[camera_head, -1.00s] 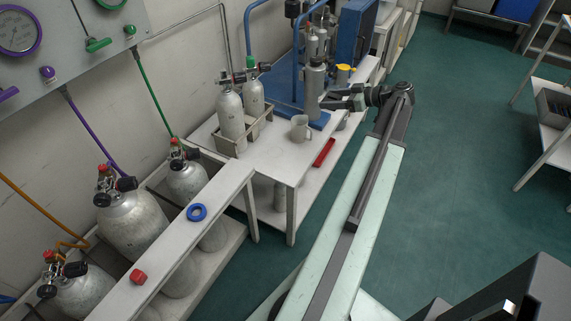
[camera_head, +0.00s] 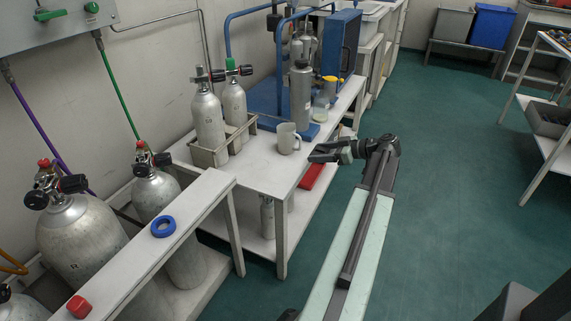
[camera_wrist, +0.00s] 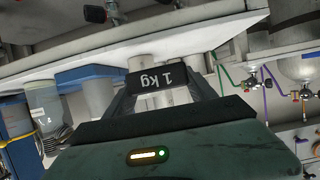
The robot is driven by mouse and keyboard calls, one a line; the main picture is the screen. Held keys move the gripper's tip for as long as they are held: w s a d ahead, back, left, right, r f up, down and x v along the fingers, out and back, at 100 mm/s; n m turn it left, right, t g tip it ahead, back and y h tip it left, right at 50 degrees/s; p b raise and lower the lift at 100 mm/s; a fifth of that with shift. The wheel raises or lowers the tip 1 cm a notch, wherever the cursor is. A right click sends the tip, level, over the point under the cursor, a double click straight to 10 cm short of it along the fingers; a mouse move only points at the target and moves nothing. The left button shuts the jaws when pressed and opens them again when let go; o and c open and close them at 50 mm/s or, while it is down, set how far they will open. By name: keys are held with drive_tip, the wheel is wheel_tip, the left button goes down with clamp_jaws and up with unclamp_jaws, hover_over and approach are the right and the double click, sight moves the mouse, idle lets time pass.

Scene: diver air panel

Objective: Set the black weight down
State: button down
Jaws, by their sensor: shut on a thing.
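The black weight (camera_wrist: 158,79), marked "1 kg" with its lettering upside down, is between the two fingers of my gripper (camera_wrist: 165,95) in the wrist view. My gripper is shut on it. In the head view my gripper (camera_head: 318,153) is at the front edge of the white bench (camera_head: 258,170), to the right of and nearer than a grey mug (camera_head: 288,138). The weight is too small and dark to tell from the gripper there. I cannot tell whether it touches anything below.
Two cylinders stand in a rack (camera_head: 212,155) on the bench. A grey bottle (camera_head: 301,92) and a yellow-topped jar (camera_head: 322,105) stand behind the mug. A red tray (camera_head: 314,174) is on the lower shelf. A blue ring (camera_head: 163,226) lies on the near rail.

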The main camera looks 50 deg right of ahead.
drive_tip(key=b, duration=0.1)
hover_over(276, 168)
drive_tip(key=shift+f, duration=0.7)
drive_tip(key=shift+f+b, duration=1.95)
drive_tip(key=shift+b, duration=0.2)
drive_tip(key=shift+c, duration=1.5)
unclamp_jaws()
